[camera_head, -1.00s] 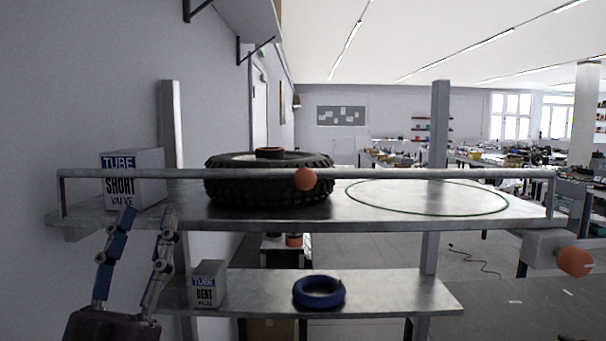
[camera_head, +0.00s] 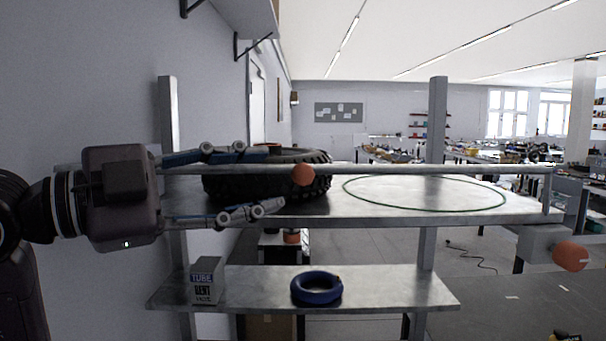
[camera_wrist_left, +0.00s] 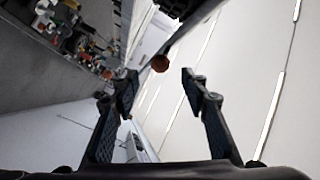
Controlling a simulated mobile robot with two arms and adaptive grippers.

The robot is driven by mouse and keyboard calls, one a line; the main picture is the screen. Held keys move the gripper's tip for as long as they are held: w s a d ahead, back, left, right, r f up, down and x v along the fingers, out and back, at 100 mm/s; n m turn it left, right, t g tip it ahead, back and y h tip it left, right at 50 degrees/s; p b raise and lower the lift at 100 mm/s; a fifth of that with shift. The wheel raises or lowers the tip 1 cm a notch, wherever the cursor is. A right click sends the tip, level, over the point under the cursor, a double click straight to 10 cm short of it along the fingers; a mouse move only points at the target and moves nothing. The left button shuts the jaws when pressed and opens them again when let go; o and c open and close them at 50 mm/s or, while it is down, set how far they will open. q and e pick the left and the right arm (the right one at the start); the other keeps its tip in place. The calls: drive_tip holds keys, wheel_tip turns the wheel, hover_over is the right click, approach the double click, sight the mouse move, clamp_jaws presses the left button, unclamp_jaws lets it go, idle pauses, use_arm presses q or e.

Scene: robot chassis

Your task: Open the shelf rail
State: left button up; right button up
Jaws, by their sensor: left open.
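The shelf rail (camera_head: 420,170) is a grey bar along the front of the upper shelf, with an orange knob (camera_head: 303,175) near its middle. My left gripper (camera_head: 276,178) is open and turned sideways, pointing right. One finger is above the rail and one below, with the tips just left of the knob. In the left wrist view the orange knob (camera_wrist_left: 160,63) is seen just beyond the gap between the open fingertips (camera_wrist_left: 159,76). The rail (camera_wrist_left: 185,32) runs away to the upper right there. No contact with the knob shows. My right gripper is not seen.
A black tire (camera_head: 312,187) lies on the upper shelf (camera_head: 370,215) behind the rail, beside a green ring (camera_head: 490,207). A lower shelf (camera_head: 400,290) holds a small box (camera_head: 206,282) and a blue ring (camera_head: 316,289).

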sight(292, 174)
use_arm(q)
drive_tip(key=shift+w, duration=0.2)
drive_tip(key=p+x, duration=0.2)
drive_tip(key=x, duration=0.4)
drive_tip(key=shift+w+d+p, duration=0.1)
drive_tip(key=shift+d+p, duration=0.05)
drive_tip(key=shift+p, duration=0.25)
drive_tip(key=shift+w+d, duration=0.35)
drive_tip(key=shift+d, duration=0.2)
drive_tip(key=shift+f, duration=0.1)
clamp_jaws()
